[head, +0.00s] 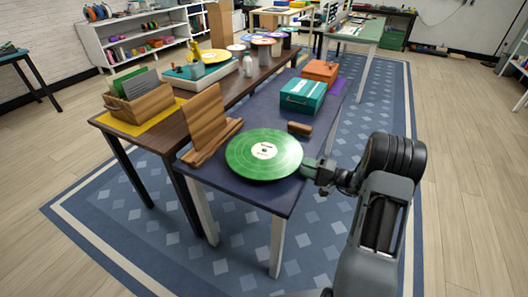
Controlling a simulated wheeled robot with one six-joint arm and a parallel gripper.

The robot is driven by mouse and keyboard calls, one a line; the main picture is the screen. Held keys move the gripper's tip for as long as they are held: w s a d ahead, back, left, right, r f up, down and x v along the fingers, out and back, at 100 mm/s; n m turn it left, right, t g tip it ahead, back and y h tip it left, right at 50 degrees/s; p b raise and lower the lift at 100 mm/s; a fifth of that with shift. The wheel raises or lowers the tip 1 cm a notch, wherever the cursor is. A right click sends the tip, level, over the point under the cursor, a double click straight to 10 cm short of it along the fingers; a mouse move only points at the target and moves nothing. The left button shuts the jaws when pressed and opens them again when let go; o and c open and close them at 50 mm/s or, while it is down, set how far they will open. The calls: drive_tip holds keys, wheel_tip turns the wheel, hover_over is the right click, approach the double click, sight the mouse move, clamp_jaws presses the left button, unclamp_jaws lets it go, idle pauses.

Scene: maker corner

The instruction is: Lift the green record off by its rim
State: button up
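The green record (258,164), with a white centre label, is at the near end of the narrow table with a dark blue top (228,188). Its face is up and it looks roughly level. I cannot tell whether it rests on the tabletop or is slightly above it. My gripper (309,168) is at the record's right rim, reaching in from the right. The fingertips are small and partly hidden there, so I cannot see whether they are closed on the rim.
A wooden stand (207,126) is left of the record, and a brown block (300,129) lies behind it. Teal (303,97) and orange (320,72) cases stand farther back. A brown table alongside holds a wooden crate (144,104) and a turntable (208,72). Floor right of my arm is clear.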

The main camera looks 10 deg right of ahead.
drive_tip(key=shift+x, duration=1.25)
clamp_jaws()
